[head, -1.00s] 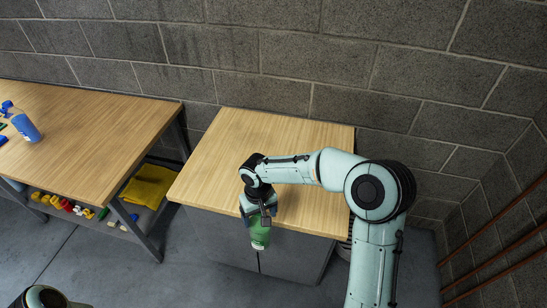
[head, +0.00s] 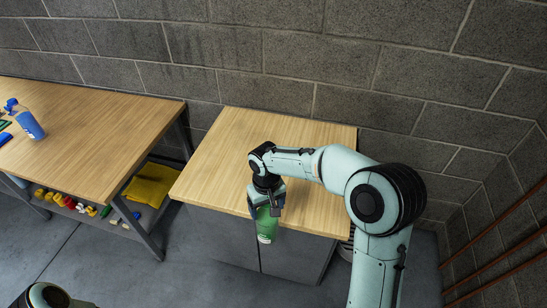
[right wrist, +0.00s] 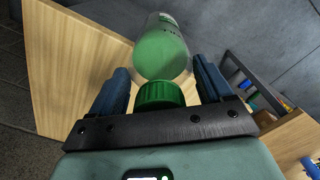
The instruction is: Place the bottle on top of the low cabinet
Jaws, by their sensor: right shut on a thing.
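The green bottle (head: 266,228) is in my right gripper (head: 266,210), at the low cabinet's front edge. In the right wrist view the bottle body (right wrist: 162,48) and its green cap (right wrist: 160,95) lie between the two blue fingers (right wrist: 160,78), cap towards the palm. The low cabinet has a light wooden top (head: 215,165) and grey doors (head: 290,255). The bottle's lower end overlaps the door fronts in the head view; I cannot tell whether it touches the edge. My left gripper is out of view.
A wooden workbench (head: 90,130) stands to the left, with a blue spray bottle (head: 30,125) on it. Its lower shelf holds a yellow cloth (head: 150,185) and several small coloured items. A block wall (head: 300,60) is behind. The cabinet top's left and back are clear.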

